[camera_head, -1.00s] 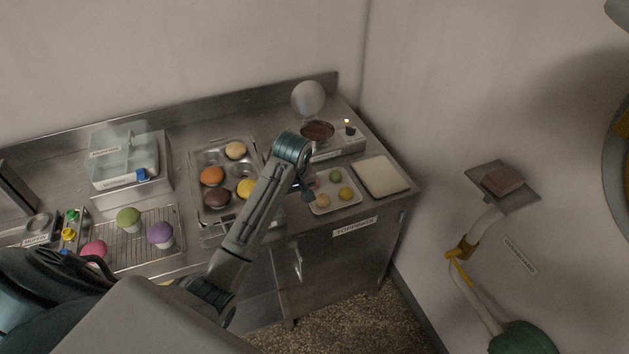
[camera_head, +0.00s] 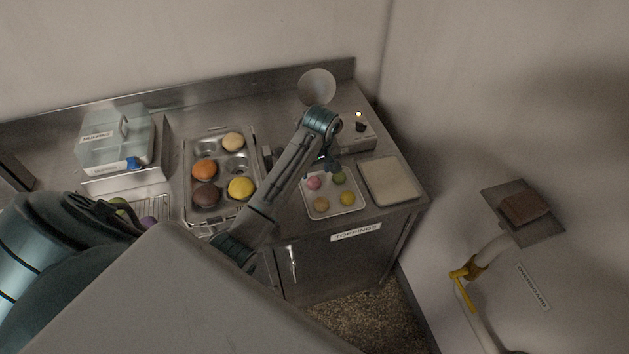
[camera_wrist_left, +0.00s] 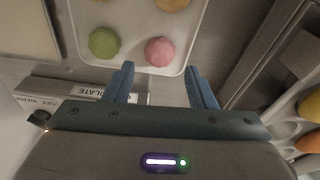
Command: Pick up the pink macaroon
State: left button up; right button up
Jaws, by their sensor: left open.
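The pink macaroon (camera_head: 314,183) lies on the small white tray (camera_head: 335,208) marked by the toppings label, at its back left. A green macaroon (camera_head: 339,178) lies to its right. My left gripper (camera_head: 326,167) is just behind the tray, close to the pink macaroon. In the left wrist view my left gripper (camera_wrist_left: 161,82) is open, with its two blue fingers apart. There the pink macaroon (camera_wrist_left: 160,51) sits just beyond the fingertips, centred roughly between them, and nothing is held. My right gripper is not seen.
A yellow (camera_head: 347,198) and a tan macaroon (camera_head: 321,204) share the tray. A pale flat tray (camera_head: 391,180) stands to the right. A muffin tin (camera_head: 222,212) with coloured tops is at left. A warmer box (camera_head: 357,135) stands behind.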

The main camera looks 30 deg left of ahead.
aim_at(314, 179)
pick_arm(q)
jog(key=f, duration=0.3)
jog(key=shift+w+a, duration=0.2)
jog(key=shift+a, duration=0.05)
jog(key=f, duration=0.3)
jog(key=shift+w+a, duration=0.2)
jog(key=shift+a, duration=0.05)
jog(key=c, duration=0.5)
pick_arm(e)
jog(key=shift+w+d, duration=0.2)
